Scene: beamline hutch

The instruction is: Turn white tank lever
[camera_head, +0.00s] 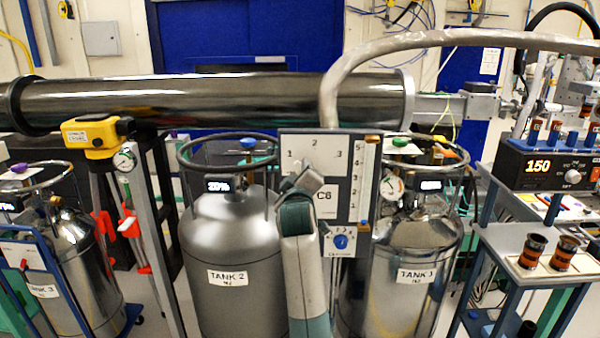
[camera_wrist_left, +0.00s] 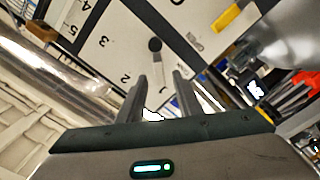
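A pale control panel (camera_head: 348,165) marked 1, 2, 3 and C6 stands between TANK 2 (camera_head: 230,245) and another silver tank (camera_head: 407,255). TANK 2 is the palest, matte tank. My left gripper (camera_head: 302,182) is in front of the panel's lower left part and hides some of it. My right gripper is not in view.
A blue knob (camera_head: 341,242) sits low on the panel. A large dark pipe (camera_head: 215,100) runs behind, and a pale bent hose (camera_head: 345,70) passes above the panel. A cart with a 150 display (camera_head: 540,167) stands right. A yellow device (camera_head: 90,135) is left.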

